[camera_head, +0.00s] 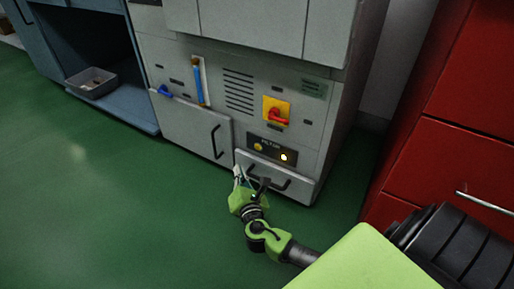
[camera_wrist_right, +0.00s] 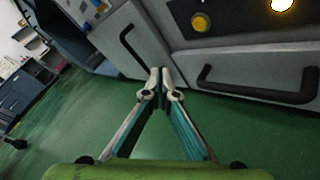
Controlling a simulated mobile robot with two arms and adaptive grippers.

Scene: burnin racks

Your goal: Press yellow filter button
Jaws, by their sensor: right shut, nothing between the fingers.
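The yellow filter button (camera_head: 258,147) is a round knob on a dark panel labelled FILTER (camera_head: 272,149), low on the grey machine. In the right wrist view the yellow button (camera_wrist_right: 201,22) shows at the top, right of the fingertips. A bright lit round lamp (camera_head: 284,156) sits to its right on the same panel. My right gripper (camera_head: 251,183) is below the panel, in front of the lower drawer. In the right wrist view its fingertips (camera_wrist_right: 160,73) meet, with nothing between them, apart from the button. My left gripper is out of view.
A black drawer handle (camera_wrist_right: 258,88) juts out close to my right gripper. A red rotary switch on a yellow plate (camera_head: 276,111) is above the panel. A red cabinet (camera_head: 440,150) stands at right. The green floor (camera_head: 120,200) is clear at left.

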